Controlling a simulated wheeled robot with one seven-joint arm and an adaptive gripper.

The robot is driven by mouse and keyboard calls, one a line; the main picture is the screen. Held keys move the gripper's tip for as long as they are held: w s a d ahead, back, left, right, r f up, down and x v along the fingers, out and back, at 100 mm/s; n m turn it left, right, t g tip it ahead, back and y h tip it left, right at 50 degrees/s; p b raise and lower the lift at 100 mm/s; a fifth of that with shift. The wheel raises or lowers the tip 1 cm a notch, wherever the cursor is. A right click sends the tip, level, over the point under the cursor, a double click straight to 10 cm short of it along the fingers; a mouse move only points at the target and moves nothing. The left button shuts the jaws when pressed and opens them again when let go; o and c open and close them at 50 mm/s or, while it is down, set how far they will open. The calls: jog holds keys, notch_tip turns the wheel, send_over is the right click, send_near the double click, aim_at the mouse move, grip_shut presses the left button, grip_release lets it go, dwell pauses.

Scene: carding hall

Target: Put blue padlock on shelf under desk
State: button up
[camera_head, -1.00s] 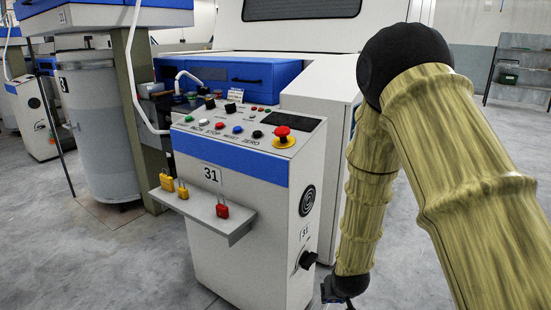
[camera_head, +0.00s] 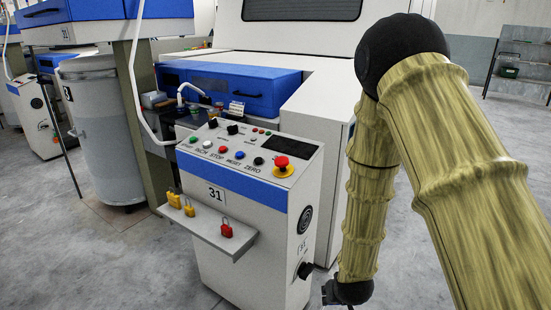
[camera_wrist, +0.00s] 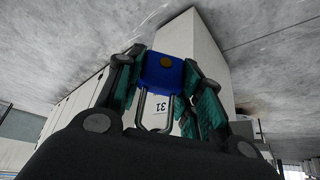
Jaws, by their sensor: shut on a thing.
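In the wrist view, my gripper (camera_wrist: 160,92) is shut on the blue padlock (camera_wrist: 160,74), its teal pads on either side of the blue body. The metal shackle (camera_wrist: 154,110) points toward the wrist. In the head view, only the top of my gripper (camera_head: 336,299) shows at the bottom edge, and the padlock is hidden there. The shelf (camera_head: 207,234) juts from the front of the control desk (camera_head: 247,214) marked 31. Two yellow padlocks (camera_head: 181,203) stand at its left part and a red padlock (camera_head: 226,229) at its right.
The desk top carries several buttons and a red emergency stop (camera_head: 283,166). A grey can (camera_head: 103,130) and a post stand at left. The floor (camera_head: 100,265) before the shelf is clear.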

jog(key=w+r+p+v, duration=0.1)
jog(key=p+v, duration=1.1)
jog(key=shift+r, duration=0.25)
jog(key=shift+w, duration=0.2)
